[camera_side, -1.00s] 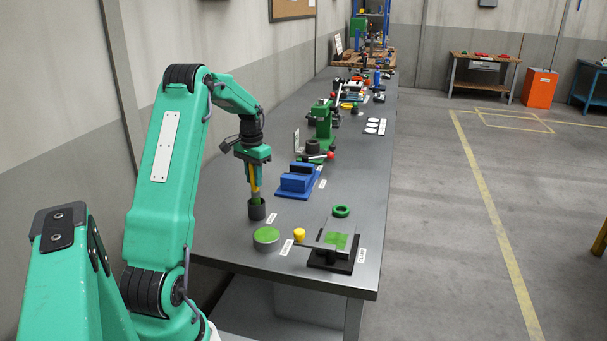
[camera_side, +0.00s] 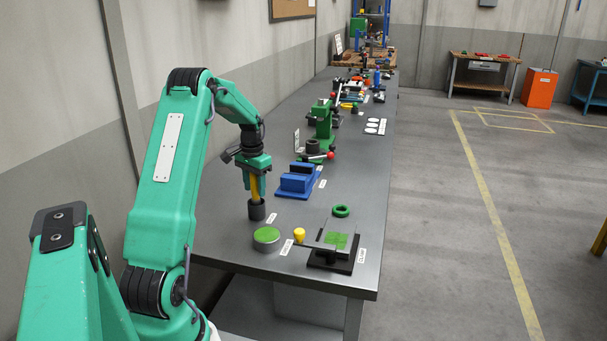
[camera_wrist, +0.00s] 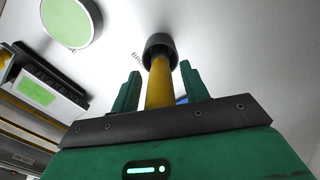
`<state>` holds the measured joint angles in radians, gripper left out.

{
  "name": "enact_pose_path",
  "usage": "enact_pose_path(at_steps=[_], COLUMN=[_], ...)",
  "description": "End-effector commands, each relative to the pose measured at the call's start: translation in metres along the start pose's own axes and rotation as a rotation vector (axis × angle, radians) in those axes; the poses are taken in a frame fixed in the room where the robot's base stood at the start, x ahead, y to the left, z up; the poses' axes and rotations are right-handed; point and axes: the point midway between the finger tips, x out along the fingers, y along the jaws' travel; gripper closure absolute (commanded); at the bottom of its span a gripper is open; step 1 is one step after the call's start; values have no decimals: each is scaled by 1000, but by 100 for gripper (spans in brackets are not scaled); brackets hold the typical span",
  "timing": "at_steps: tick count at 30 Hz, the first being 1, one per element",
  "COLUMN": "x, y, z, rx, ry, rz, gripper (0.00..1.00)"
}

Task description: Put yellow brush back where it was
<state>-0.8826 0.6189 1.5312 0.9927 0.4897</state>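The yellow brush (camera_side: 255,190) stands upright with its lower end inside the dark cup (camera_side: 257,211), and its bristles are hidden there. In the wrist view the yellow handle (camera_wrist: 160,88) runs up from my gripper's side into the dark cup (camera_wrist: 161,48). My gripper (camera_side: 257,188) is just above the cup, with its fingers on either side of the handle. In the wrist view my gripper (camera_wrist: 157,92) shows a gap between each finger and the handle, so it is open.
A round tin with a green top (camera_side: 266,235) stands in front of the cup. A yellow knob (camera_side: 299,234), a black stand with a green patch (camera_side: 335,241), a green ring (camera_side: 341,211) and a blue block (camera_side: 297,182) are to the right. Bare bench surface surrounds the cup.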

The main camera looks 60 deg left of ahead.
Motion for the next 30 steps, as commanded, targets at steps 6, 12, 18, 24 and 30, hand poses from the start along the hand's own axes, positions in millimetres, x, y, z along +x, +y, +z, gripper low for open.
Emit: enact_pose_path(at_steps=[6, 12, 18, 24, 30], x=[-2, -14, -40, -73, -102], y=[0, 0, 0, 0, 0], z=[0, 0, -1, -1, 0], rx=[0, 0, 0, 0, 0], ry=[1, 2, 3, 4, 2], rz=[-1, -1, -2, -2, -1], gripper=[55, 55, 55, 55, 55])
